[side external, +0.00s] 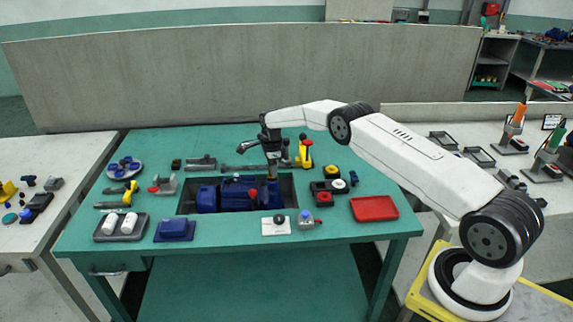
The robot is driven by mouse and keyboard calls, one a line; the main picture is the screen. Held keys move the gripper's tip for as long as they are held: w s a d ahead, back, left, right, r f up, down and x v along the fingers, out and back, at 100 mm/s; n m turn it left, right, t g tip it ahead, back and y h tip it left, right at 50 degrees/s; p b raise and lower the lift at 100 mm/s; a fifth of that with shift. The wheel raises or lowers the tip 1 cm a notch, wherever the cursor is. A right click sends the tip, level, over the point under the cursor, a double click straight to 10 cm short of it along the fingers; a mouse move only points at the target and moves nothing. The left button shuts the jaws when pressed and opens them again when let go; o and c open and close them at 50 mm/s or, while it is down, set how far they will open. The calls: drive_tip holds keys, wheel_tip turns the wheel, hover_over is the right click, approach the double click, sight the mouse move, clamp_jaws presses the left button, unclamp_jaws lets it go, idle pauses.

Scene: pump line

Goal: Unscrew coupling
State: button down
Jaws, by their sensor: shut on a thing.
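The blue pump (225,194) lies in the dark recess of the green bench, a little left of the arm. My gripper (271,158) points down over the right end of the pump. It is shut on a small upright part there, which looks like the coupling (272,173). The jaws cover most of that part, and its threads and the exact contact are too small to make out. I cannot tell whether it is still joined to the pump.
A yellow-handled tool (304,153) stands close right of my gripper. A switch box (329,191) and a red tray (374,208) lie farther right. A blue box (175,229) and a grey tray (121,227) stand at the front left.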

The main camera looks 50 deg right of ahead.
drive_tip(key=c, duration=1.2)
unclamp_jaws()
clamp_jaws()
drive_tip(key=n, duration=0.5)
drive_tip(key=shift+d+n, duration=0.1)
drive_tip(key=shift+n, duration=0.9)
drive_tip(key=n, duration=0.3)
drive_tip(key=shift+n, duration=2)
